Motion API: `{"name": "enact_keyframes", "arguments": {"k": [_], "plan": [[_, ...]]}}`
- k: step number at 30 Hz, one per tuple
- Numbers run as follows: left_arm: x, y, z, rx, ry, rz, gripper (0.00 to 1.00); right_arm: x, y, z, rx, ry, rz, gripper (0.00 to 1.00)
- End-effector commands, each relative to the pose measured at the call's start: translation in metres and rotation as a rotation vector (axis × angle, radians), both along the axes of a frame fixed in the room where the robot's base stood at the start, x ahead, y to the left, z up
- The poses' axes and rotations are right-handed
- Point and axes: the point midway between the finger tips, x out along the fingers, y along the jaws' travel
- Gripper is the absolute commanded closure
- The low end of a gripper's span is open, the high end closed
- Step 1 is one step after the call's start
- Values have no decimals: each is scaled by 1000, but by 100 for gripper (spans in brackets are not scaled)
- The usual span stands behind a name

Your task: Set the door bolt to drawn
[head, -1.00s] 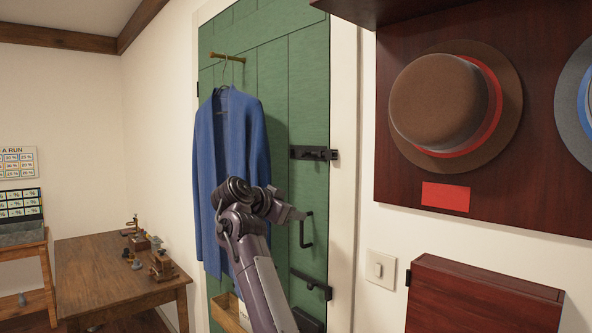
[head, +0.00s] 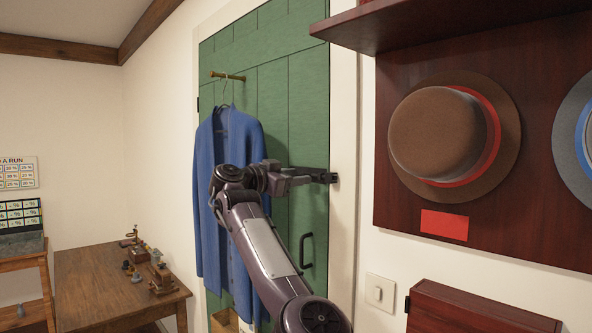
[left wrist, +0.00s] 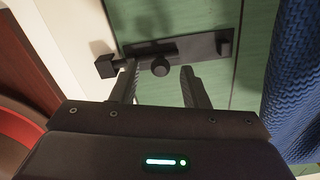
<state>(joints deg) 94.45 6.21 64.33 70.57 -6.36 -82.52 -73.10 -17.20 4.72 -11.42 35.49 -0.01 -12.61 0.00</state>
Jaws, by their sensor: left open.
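The green door (head: 310,110) carries a black bolt (head: 322,176), mostly hidden behind my left gripper (head: 306,175) in the head view. In the left wrist view the bolt (left wrist: 180,50) lies across the door, with a round dark knob (left wrist: 160,67) on it. The bar's end appears to reach the keeper (left wrist: 106,66) on the white frame. My left gripper (left wrist: 161,80) is open, its fingers on either side of the knob in the picture; I cannot tell whether they touch it. My right gripper is out of view.
A blue cardigan (head: 225,190) hangs on the door just beside my left arm. A black pull handle (head: 305,251) sits below the bolt. A dark shelf (head: 400,18) juts out at upper right, with a brown hat (head: 435,135) beneath it.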

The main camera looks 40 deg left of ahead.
Motion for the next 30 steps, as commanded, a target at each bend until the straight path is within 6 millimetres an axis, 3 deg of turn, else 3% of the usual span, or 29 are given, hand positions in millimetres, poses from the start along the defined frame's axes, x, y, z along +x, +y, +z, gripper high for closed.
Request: {"name": "enact_keyframes", "arguments": {"k": [10,20,30], "plan": [[6,0,-1,0,1,1,59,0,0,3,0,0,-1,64],[6,0,-1,0,1,1,100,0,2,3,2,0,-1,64],[6,8,-3,2,0,3,100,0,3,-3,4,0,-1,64]]}}
